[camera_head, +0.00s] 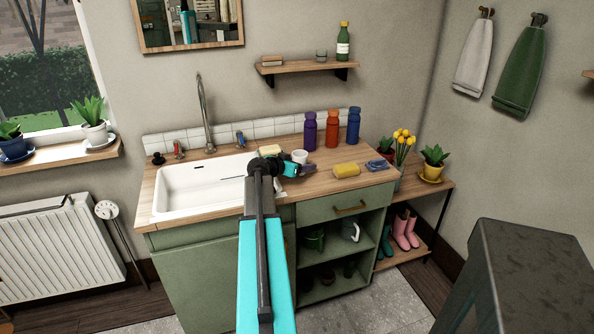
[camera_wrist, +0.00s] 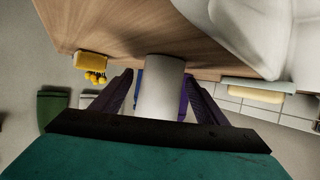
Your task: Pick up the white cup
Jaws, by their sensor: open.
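The white cup (camera_head: 300,156) stands on the wooden counter just right of the sink. My gripper (camera_head: 304,169) is open and sits at the near side of the cup in the head view. I cannot tell whether either finger touches the cup.
The white sink (camera_head: 195,185) lies left of the cup. Purple (camera_head: 310,131), red (camera_head: 332,129) and blue (camera_head: 353,126) bottles stand behind. A yellow sponge (camera_head: 346,170) and a blue cloth (camera_head: 379,167) lie to the right. A tall faucet (camera_head: 205,112) rises behind the sink.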

